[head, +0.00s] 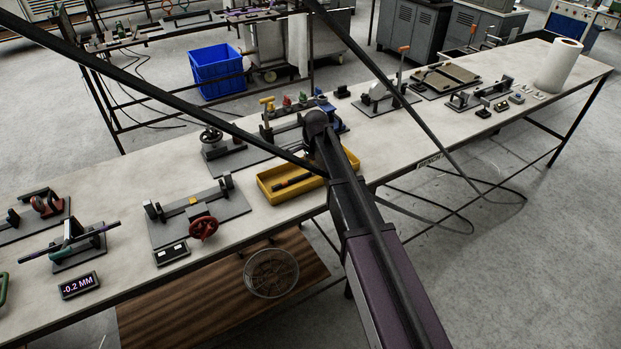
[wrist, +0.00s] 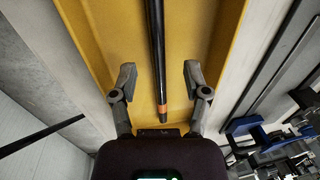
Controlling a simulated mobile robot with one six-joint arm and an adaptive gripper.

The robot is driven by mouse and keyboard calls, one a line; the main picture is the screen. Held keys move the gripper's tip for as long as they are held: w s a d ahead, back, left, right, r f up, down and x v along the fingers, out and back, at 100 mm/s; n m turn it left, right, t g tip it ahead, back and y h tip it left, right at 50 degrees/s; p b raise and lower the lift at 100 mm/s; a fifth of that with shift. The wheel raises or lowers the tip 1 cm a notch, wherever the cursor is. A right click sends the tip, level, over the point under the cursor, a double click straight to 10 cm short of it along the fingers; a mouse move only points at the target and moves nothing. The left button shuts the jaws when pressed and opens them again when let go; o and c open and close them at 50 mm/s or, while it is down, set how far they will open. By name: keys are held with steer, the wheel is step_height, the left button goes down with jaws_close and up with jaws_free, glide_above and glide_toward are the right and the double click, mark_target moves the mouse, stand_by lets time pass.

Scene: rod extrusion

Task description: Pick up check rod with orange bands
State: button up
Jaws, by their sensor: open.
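The check rod (wrist: 155,50) is dark with an orange band near its lower end in the wrist view. It lies in a yellow tray (wrist: 95,50). In the head view the rod (head: 292,181) shows in the yellow tray (head: 283,198) on the workbench, partly hidden by my arm. My gripper (wrist: 159,82) is open, with one finger on each side of the rod's banded end. Neither finger appears to touch the rod. The rod's far end is cut off in the wrist view, and the gripper fingers are hidden in the head view.
The long workbench (head: 130,185) carries several fixtures. A fixture with a red handwheel (head: 203,228) stands left of the tray. A blue-ended fixture (head: 325,105) stands behind it. A display (head: 79,285) reads -0.2 MM. A wire basket (head: 271,272) sits below the bench edge.

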mark_target(309, 174)
steer(key=shift+w+a+f+b, duration=0.1)
steer(key=shift+w+f+b, duration=0.05)
steer(key=shift+f+b, duration=0.9)
steer(key=shift+f, duration=0.1)
jaws_close()
